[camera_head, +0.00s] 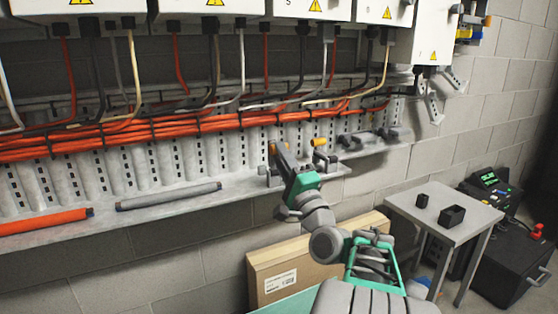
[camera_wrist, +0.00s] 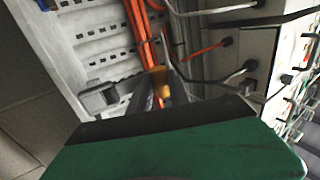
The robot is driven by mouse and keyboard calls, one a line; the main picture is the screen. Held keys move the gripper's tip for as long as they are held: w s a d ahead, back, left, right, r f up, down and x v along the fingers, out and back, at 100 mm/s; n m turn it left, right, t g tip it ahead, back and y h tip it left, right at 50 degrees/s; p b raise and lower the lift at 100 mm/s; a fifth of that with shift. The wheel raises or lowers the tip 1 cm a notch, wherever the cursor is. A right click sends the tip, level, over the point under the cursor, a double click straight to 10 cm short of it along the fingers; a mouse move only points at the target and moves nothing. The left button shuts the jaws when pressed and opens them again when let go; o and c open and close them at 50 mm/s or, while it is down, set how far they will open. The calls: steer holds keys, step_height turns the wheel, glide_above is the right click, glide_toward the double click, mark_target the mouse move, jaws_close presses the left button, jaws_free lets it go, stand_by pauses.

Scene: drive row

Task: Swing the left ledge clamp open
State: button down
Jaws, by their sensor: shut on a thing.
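The left ledge clamp (camera_head: 266,171) sits near the right end of the grey ledge, partly hidden by my gripper. Its orange-yellow handle (camera_head: 272,148) also shows in the wrist view (camera_wrist: 159,78). My gripper (camera_head: 280,153) is shut on this handle, with dark fingers on both sides of it in the wrist view. A second clamp (camera_head: 323,160) with a yellow handle (camera_head: 318,142) stands just to the right on the ledge. A grey clamp-like block (camera_wrist: 98,98) lies left of my fingers in the wrist view. I cannot tell the clamp's swing angle.
Orange cables (camera_head: 150,132) run along the wall rack close behind my gripper. A grey tube (camera_head: 168,195) and an orange tube (camera_head: 45,221) lie on the ledge (camera_head: 245,186) to the left. A cardboard box (camera_head: 300,262) and a small table (camera_head: 446,212) stand below.

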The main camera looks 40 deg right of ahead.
steer(key=shift+f, duration=0.3)
steer(key=c, duration=1.6)
jaws_free()
steer(key=shift+o, duration=0.5)
steer(key=shift+r, duration=0.1)
steer(key=b+v, duration=0.1)
steer(key=v, duration=0.6)
steer(key=shift+s, duration=0.3)
